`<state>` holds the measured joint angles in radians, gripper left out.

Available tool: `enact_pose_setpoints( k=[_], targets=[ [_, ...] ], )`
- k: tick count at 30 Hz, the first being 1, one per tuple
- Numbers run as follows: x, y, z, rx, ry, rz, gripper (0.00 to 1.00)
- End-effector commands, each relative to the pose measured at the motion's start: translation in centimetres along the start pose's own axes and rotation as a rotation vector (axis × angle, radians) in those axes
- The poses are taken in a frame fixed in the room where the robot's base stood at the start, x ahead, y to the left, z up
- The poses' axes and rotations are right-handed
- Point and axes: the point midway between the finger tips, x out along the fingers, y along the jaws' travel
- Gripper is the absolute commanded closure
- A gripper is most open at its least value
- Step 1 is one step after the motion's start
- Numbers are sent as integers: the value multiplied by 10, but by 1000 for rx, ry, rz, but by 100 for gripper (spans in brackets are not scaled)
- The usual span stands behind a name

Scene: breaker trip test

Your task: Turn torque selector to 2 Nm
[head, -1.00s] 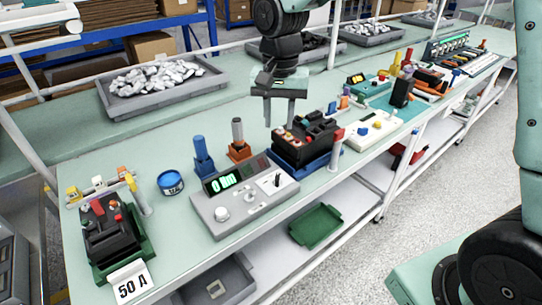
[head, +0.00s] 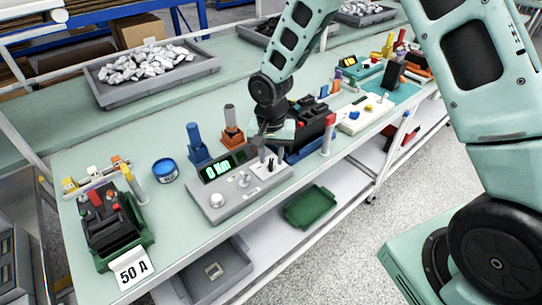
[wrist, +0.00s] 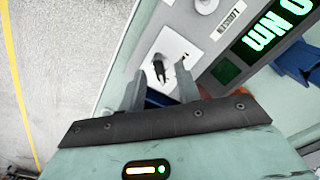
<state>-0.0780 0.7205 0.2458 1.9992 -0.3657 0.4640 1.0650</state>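The torque tester (head: 228,202) is a grey box on the bench with a green display (head: 216,171) reading 0 Nm. On its right end is a white plate (head: 257,174) with a small black selector lever (head: 270,164). The wrist view shows the black lever (wrist: 159,70) on the plate, in line with the gap between my fingertips. My gripper (head: 264,150) is above the plate, pointing down. It is open, with a finger on either side of the lever (wrist: 160,78). I cannot tell whether either finger touches it.
A white round knob (head: 217,200) and a smaller knob (head: 244,180) sit left of the plate. Blue (head: 197,145) and orange (head: 231,128) tools stand behind the tester. A black breaker (head: 308,125) is close on the right. A blue tin (head: 165,170) stands to the left.

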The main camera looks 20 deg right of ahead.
Motion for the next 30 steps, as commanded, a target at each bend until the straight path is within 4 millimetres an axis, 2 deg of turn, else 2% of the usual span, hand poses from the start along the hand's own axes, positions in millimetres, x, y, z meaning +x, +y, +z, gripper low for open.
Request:
enact_pose_setpoints(
  k=[5,13,14,17,18,30],
  targets=[
    [12,0,0,0,0,1,67],
    [13,0,0,0,1,0,67],
    [13,0,0,0,1,0,70],
    [13,0,0,0,1,0,98],
    [13,0,0,0,1,0,100],
    [12,0,0,-45,1,1,100]
  ],
)
